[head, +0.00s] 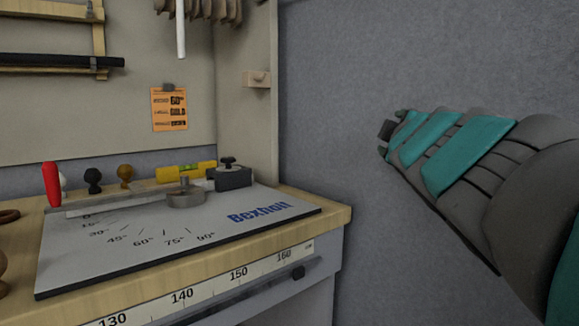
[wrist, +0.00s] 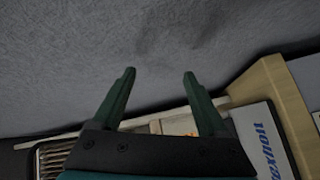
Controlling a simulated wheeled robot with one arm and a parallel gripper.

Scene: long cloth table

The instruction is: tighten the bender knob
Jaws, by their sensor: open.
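The bender is a pale grey plate (head: 130,255) with angle marks and blue lettering, lying on the bench at the left in the head view. It has a red-handled lever (head: 52,185), a round metal pivot (head: 186,199) and a dark block (head: 233,180) topped by a small black knob (head: 228,162). Part of the plate (wrist: 262,145) shows at the right of the wrist view; the knob does not show there. My gripper (head: 387,134) is raised in front of the grey wall, right of the bench and apart from the bender. Its green fingers (wrist: 159,74) are open and empty.
A side panel (head: 246,110) with a wooden peg block rises at the bench's right end. A ruler (head: 215,283) runs along the front edge. The space before the wall is clear.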

